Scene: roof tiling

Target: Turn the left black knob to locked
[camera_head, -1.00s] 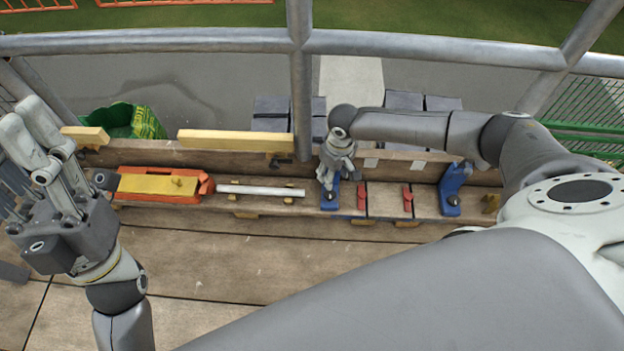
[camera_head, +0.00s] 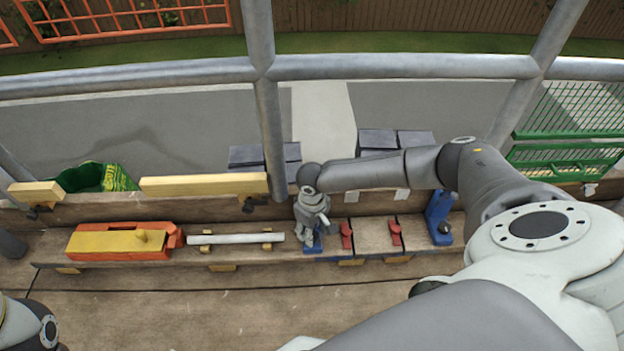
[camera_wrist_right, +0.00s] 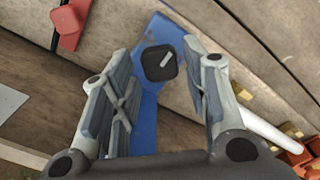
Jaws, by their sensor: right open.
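The left black knob (camera_wrist_right: 160,62), with a white mark running diagonally across its top, sits on a blue bracket (camera_wrist_right: 146,128) in the right wrist view. My right gripper (camera_wrist_right: 157,55) is open, its two fingers on either side of the knob with a gap to each. In the head view the right gripper (camera_head: 309,236) points down over the left blue bracket (camera_head: 315,247) and hides the knob. A second blue bracket (camera_head: 438,218) stands farther right. My left gripper is out of view; only part of my left arm shows at the lower left.
Two red pieces (camera_head: 346,234) (camera_head: 395,232) stand between the blue brackets. To the left lie a white rod (camera_head: 235,239) and an orange-and-yellow block (camera_head: 115,242). A yellow beam (camera_head: 204,185) and grey rails (camera_head: 400,67) are behind. The board in front is clear.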

